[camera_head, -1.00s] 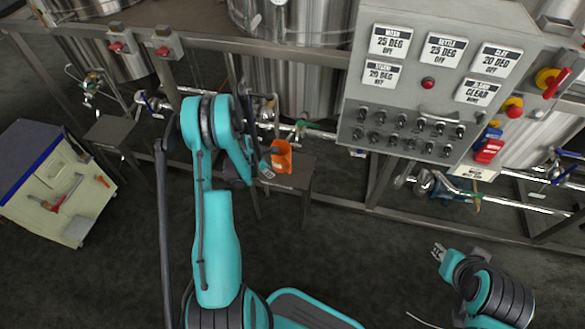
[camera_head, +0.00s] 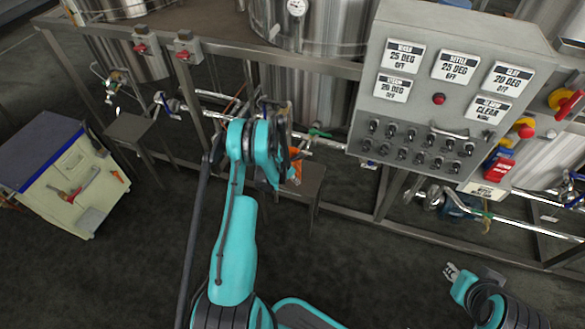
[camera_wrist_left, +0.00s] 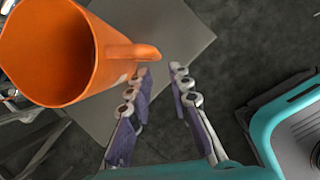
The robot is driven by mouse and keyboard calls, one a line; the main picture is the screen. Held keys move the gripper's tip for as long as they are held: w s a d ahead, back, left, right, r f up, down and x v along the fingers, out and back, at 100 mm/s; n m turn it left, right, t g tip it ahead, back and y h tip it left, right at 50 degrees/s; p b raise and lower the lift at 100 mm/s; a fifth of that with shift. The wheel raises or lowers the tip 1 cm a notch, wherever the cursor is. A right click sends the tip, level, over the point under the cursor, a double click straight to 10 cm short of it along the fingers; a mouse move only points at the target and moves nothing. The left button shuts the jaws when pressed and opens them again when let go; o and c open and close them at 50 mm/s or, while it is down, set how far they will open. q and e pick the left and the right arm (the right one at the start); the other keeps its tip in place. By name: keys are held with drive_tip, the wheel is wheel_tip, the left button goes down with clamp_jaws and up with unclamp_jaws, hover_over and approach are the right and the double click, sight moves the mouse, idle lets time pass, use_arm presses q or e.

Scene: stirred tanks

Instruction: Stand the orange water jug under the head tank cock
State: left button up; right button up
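The orange water jug (camera_head: 297,154) stands on a small dark stool (camera_head: 314,178) in the head view, mostly hidden behind my left wrist. In the left wrist view the jug (camera_wrist_left: 50,50) fills the upper left, its open mouth towards the camera and its handle (camera_wrist_left: 146,52) pointing right. My left gripper (camera_wrist_left: 160,70) is open, with the handle's end just beyond the fingertips and nothing held. A green-handled valve (camera_head: 318,131) sits on the pipe behind the stool; I cannot tell whether it is the head tank cock. My right gripper (camera_head: 452,271) is small at the lower right.
Steel tanks (camera_head: 325,30) stand behind a grey frame with pipes. A control panel (camera_head: 440,95) with labels and knobs is at the right. Another stool (camera_head: 130,126) and a cream cabinet (camera_head: 65,175) are at the left. The dark floor in front is mostly clear.

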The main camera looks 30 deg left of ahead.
use_arm(q)
drive_tip(key=w, duration=0.1)
drive_tip(key=w+d, duration=0.1)
drive_tip(key=w, duration=0.1)
drive_tip(key=shift+d+f+b, duration=0.1)
drive_tip(key=shift+b, duration=0.25)
drive_tip(key=shift+w+f+b, duration=0.1)
drive_tip(key=shift+f+b, duration=0.3)
drive_tip(key=shift+f, duration=0.15)
drive_tip(key=shift+r, duration=0.1)
clamp_jaws()
